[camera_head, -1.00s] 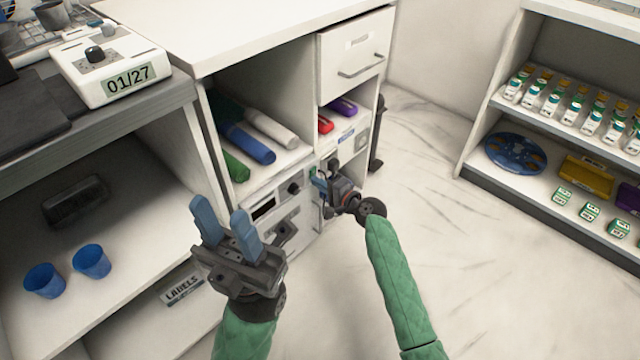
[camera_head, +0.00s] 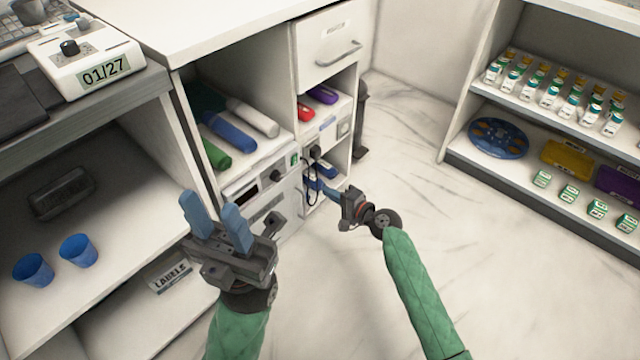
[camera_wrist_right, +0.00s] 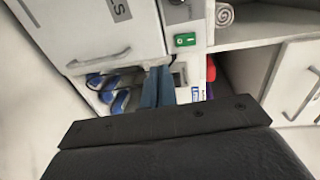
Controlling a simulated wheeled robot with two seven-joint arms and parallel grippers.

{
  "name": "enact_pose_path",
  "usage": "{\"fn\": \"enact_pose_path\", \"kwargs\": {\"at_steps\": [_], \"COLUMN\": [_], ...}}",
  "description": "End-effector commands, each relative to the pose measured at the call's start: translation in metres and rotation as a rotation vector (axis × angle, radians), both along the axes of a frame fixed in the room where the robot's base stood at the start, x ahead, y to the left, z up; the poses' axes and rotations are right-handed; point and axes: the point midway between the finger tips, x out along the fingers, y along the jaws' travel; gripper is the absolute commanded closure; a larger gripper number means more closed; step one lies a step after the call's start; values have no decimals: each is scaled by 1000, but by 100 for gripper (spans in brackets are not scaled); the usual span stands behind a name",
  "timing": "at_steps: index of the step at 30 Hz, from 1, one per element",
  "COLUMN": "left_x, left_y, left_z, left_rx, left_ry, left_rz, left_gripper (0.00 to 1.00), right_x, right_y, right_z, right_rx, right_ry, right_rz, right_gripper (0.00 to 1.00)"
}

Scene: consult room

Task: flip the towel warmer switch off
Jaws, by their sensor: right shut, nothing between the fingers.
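The towel warmer (camera_head: 262,203) is a white box with a dark display, a black knob and a handle, low in the cabinet. A small green switch (camera_head: 294,160) sits at its upper right; it also shows in the right wrist view (camera_wrist_right: 185,39) with a pale mark on it. I cannot tell which way it is set. My right gripper (camera_head: 326,189) is shut and empty, in front of the cabinet and apart from the switch. Its blue fingers show together in the right wrist view (camera_wrist_right: 158,84). My left gripper (camera_head: 217,212) is open and empty, in front of the warmer.
Rolled towels (camera_head: 230,132) lie above the warmer. A black plug (camera_head: 315,152) with a cable hangs beside it, near blue items (camera_head: 322,170) on a low shelf. A drawer (camera_head: 327,45) is above. Two blue cups (camera_head: 78,250) stand at left. The floor at right is clear.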

Motion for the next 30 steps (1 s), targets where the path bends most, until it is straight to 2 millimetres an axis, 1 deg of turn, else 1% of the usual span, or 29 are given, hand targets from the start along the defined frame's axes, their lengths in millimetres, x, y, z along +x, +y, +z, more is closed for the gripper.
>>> {"fn": "enact_pose_path", "kwargs": {"at_steps": [3,9,26,30], "left_x": [0,0,1,1], "left_y": [1,1,0,0], "left_z": [-1,-2,-1,-1], "left_rx": [9,12,3,2], "left_ry": [1,5,7,6], "left_rz": [2,5,5,5], "left_gripper": [64,64,64,64], "right_x": [-9,-14,-13,-4], "right_y": [-9,-14,-14,-23], "right_z": [-1,-2,-2,5], "right_rx": [-1,-1,-10,-34], "right_ry": [-1,-1,-10,-79], "right_rz": [0,0,2,-60], "right_gripper": [100,100,100,100]}}
